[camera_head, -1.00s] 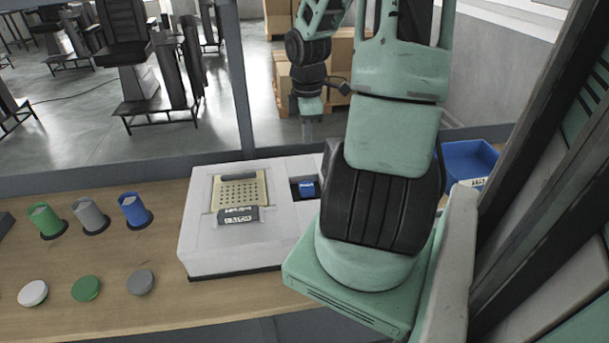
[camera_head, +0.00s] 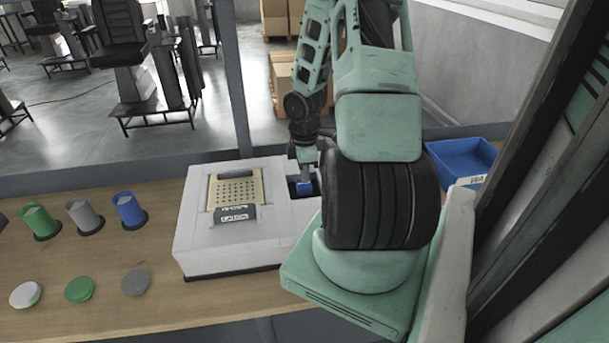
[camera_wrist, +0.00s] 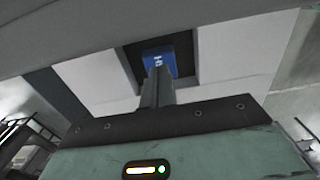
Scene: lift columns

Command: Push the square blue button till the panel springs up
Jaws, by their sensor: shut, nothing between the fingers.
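The square blue button (camera_head: 304,188) sits in a dark recess at the right of a white box on the bench. In the wrist view the button (camera_wrist: 161,58) shows a white marking. My gripper (camera_head: 306,180) is shut and empty and points down at the button. In the wrist view its fingertips (camera_wrist: 157,72) overlap the button's near part; whether they touch it I cannot tell. The beige panel (camera_head: 236,187) with rows of holes and a dark label strip lies in the box top, left of the button. I cannot tell whether it is raised.
Green (camera_head: 40,221), grey (camera_head: 84,216) and blue (camera_head: 129,210) cylinders stand left of the white box (camera_head: 222,255). White (camera_head: 25,295), green (camera_head: 79,289) and grey (camera_head: 135,283) discs lie in front. A blue tray (camera_head: 462,160) is at the right.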

